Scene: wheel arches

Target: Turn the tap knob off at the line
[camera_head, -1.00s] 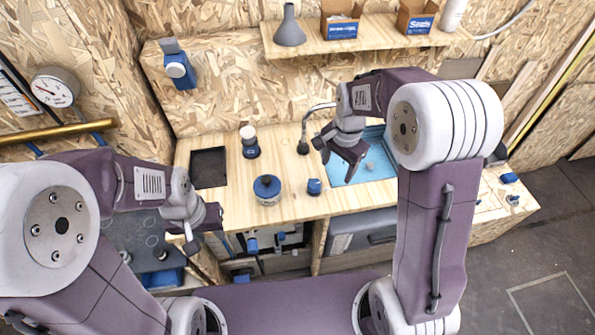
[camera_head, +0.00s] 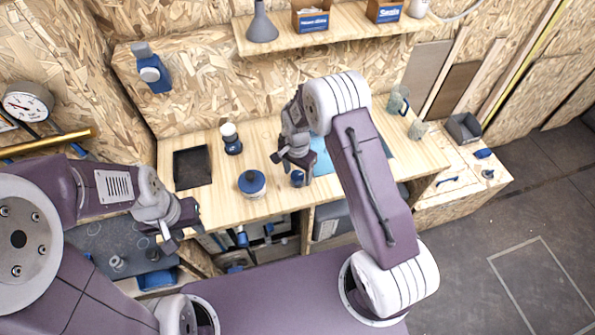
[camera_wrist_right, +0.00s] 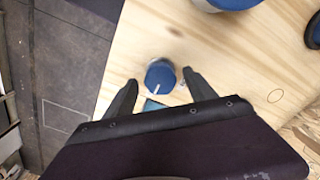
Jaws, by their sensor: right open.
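The blue tap knob (camera_head: 297,178) stands on the wooden counter below my right gripper (camera_head: 288,166). In the right wrist view the knob (camera_wrist_right: 160,75) is round and blue with a white pointer line pointing down and slightly left. It shows in the gap between the open fingers of my right gripper (camera_wrist_right: 160,92), at about their tips; I cannot tell whether they touch it. A faint pale mark lies on the wood just above the knob. My left gripper (camera_head: 181,226) appears open and empty, left of the counter's front edge.
A blue and white bottle (camera_head: 231,140) and a dark tray (camera_head: 192,167) are further left. The blue sink (camera_head: 322,158) lies behind my right arm. A shelf (camera_head: 340,30) spans the back wall.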

